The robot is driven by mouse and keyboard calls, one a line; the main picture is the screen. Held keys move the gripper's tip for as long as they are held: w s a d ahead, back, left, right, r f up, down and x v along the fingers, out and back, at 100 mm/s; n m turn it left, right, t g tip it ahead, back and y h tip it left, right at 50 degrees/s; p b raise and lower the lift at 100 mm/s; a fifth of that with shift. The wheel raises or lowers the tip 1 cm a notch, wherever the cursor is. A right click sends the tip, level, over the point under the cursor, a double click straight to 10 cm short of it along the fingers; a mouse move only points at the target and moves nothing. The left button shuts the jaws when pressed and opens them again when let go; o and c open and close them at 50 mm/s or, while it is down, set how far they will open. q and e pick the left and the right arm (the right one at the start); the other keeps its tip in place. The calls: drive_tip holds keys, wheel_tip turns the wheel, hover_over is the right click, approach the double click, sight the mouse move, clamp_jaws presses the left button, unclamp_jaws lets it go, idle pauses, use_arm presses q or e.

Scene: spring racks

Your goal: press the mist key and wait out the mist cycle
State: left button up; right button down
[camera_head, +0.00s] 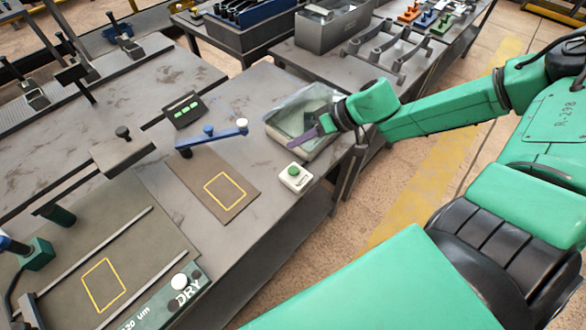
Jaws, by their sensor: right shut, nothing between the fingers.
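A small white box with a round green button (295,177) sits near the front edge of the middle table; it looks like the mist key, though I can read no label on it. Behind it stands a clear-walled tray or chamber (283,127) with a pale rim. My right gripper (308,137) has dark purple fingers, which are shut and empty. It is over the right part of the chamber, above and to the right of the button, apart from it. Whether the fingers touch the chamber I cannot tell. My left gripper is not in view.
A brown mat with a yellow outline (225,189) lies left of the button, below a blue-ended lever (212,138). A black panel with green lights (183,110) stands behind. A grey bin (330,27) is at the back. A sign reading "DRY" (188,289) is at lower left.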

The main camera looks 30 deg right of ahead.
sight(298, 171)
drive_tip(key=shift+d, duration=0.1)
wheel_tip(298, 171, down, 9)
drive_tip(key=b, duration=0.8)
idle(1.6)
drive_tip(key=shift+f+b, duration=0.35)
drive_tip(key=shift+b, duration=0.25)
drive_tip(key=shift+f+b, duration=0.55)
drive_tip(key=shift+f, duration=0.1)
idle(0.3)
drive_tip(key=shift+r+p, duration=1.05)
